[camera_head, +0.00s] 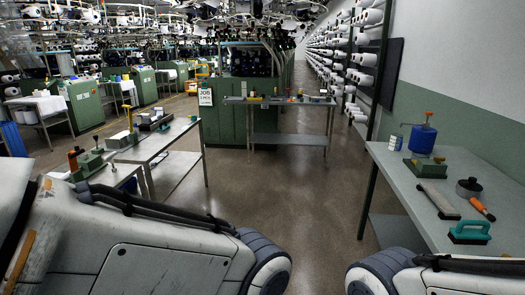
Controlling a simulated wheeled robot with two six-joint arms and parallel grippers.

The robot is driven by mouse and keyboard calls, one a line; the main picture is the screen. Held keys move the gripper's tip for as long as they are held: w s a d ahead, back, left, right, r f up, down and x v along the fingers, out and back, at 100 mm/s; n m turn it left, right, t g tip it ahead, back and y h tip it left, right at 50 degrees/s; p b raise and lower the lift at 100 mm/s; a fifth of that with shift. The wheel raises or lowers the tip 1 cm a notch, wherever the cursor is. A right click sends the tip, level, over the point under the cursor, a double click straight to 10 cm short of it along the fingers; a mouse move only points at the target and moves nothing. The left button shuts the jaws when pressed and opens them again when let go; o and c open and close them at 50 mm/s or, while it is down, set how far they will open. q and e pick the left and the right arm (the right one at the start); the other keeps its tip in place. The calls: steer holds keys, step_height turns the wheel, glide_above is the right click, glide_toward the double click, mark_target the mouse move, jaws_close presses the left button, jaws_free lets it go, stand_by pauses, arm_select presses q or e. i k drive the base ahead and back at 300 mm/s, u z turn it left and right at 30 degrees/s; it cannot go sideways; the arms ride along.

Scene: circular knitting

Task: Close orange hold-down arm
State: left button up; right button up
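I cannot tell for certain which part is the orange hold-down arm. On the left bench, a small green device with an orange-brown upright (75,158) stands at the near end, and a yellow-orange T-shaped upright (128,117) stands farther back. Both are too small to show whether anything on them is open or closed. A large green knitting machine (232,127) stands at the back centre. My pale left and right arm links fill the bottom corners. Neither gripper shows in this view.
The left bench (160,143) carries small boxes and a dark tray. The right bench (389,165) carries a blue canister (422,140), a brush (438,200), a round dark weight (469,188), an orange-handled tool (482,207) and a teal-handled block (469,232). The floor between them is clear.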

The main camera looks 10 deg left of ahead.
mark_target(71, 156)
steer(key=i, duration=0.2)
steer(key=u, duration=1.7)
steer(key=i, duration=1)
steer(key=k, duration=0.6)
steer(key=z, duration=0.9)
steer(key=i, duration=1.2)
steer(key=u, duration=0.65)
steer(key=i, duration=0.45)
steer(key=u, duration=0.5)
